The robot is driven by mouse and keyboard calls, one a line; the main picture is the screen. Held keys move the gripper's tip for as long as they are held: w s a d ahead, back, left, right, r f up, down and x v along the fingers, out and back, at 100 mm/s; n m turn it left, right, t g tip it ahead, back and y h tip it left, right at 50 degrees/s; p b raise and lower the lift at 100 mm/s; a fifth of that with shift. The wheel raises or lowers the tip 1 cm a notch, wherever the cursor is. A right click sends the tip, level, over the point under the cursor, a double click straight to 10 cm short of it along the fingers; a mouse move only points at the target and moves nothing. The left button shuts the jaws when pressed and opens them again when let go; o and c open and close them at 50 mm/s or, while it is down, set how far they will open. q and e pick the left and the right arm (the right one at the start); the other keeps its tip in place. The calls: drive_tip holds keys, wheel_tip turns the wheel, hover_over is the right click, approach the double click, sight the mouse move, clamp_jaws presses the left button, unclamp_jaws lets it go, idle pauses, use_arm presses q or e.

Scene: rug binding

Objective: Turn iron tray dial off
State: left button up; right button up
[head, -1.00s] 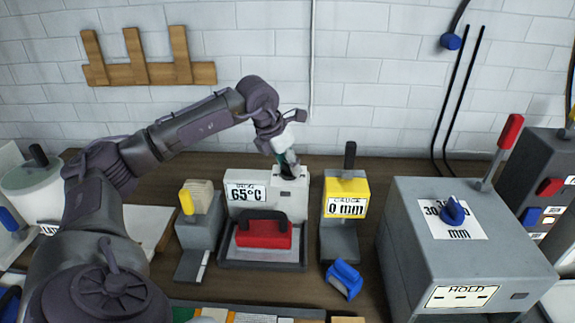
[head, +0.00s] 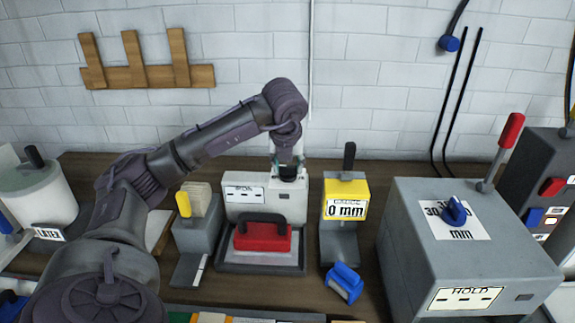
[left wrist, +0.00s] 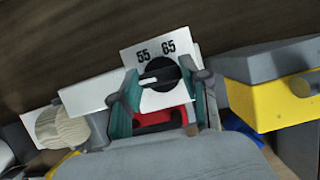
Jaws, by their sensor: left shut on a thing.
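The iron tray (head: 230,265) stands mid-table with a white box (head: 297,207) at its back and a red iron (head: 262,237) on it. The box's display (head: 244,193) shows dashes. In the left wrist view, the black dial (left wrist: 158,74) sits on a white plate marked 55 and 65. Its white pointer points left, below the 55 mark. My left gripper (head: 288,171) comes down from above onto the box top and is shut on the dial, with teal fingers on either side. In the head view the gripper hides the dial. My right gripper is not in view.
A yellow-headed gauge (head: 346,190) reading 0 mm stands close to the right, with a blue tool (head: 344,282) in front. A grey block with a yellow knob (head: 184,204) stands close to the left. A large grey machine (head: 408,250) fills the right.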

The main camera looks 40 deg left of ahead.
use_arm(q)
drive_tip(key=shift+n, duration=0.3)
drive_tip(key=o, duration=1.1)
drive_tip(key=shift+o, duration=0.2)
drive_tip(key=v, duration=1.2)
drive_tip(key=shift+w, duration=0.15)
